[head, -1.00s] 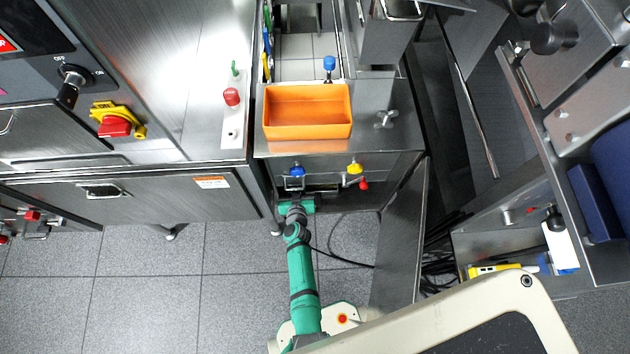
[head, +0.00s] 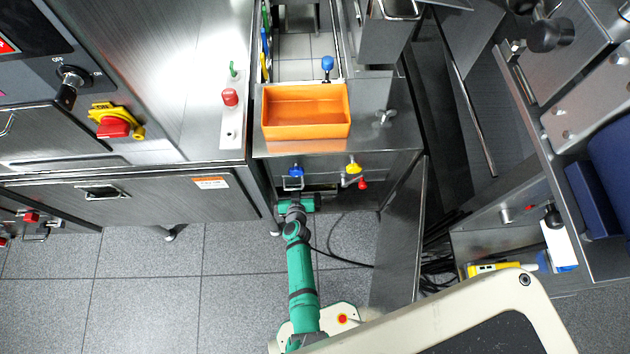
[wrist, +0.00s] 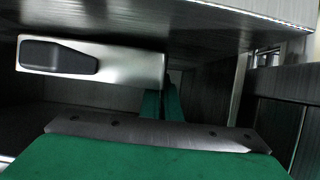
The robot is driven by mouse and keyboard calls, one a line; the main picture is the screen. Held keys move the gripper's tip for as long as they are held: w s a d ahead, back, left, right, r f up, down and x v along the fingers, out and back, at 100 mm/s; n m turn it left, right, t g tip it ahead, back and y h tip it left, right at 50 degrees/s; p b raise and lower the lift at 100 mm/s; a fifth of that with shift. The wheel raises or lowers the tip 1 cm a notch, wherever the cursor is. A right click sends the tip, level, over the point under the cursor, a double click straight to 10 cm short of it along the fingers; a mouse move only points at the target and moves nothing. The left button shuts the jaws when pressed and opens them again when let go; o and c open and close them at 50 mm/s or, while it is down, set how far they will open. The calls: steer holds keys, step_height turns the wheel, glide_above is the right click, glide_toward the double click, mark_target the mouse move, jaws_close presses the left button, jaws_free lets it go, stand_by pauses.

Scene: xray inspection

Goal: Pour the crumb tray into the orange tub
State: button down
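The orange tub (head: 306,133) sits upright on the steel ledge in the head view, and its inside looks empty. My gripper's green fingers (wrist: 162,104) show in the wrist view, close together near the middle of the palm edge. Nothing is visibly held between them. A silver box-like part with a black handle or pad (wrist: 58,58) hangs ahead and to the left, covering part of the fingers. It may be the crumb tray, but I cannot be sure. I cannot tell whether the fingers touch it. In the head view my gripper is hidden under the ledge.
A blue knob (head: 296,170) and yellow and red knobs (head: 353,168) sit below the ledge, close to my arm. An open steel door panel (head: 398,235) stands to the right. A steel surface (wrist: 220,15) hangs low overhead in the wrist view. The floor at left is clear.

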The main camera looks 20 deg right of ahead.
steer(key=shift+d+r, duration=0.15)
steer(key=shift+r, duration=2.45)
steer(key=shift+w+r, duration=0.1)
steer(key=shift+r, duration=0.15)
steer(key=shift+w, duration=0.1)
steer(key=shift+a+r, duration=0.1)
steer(key=shift+a, duration=0.1)
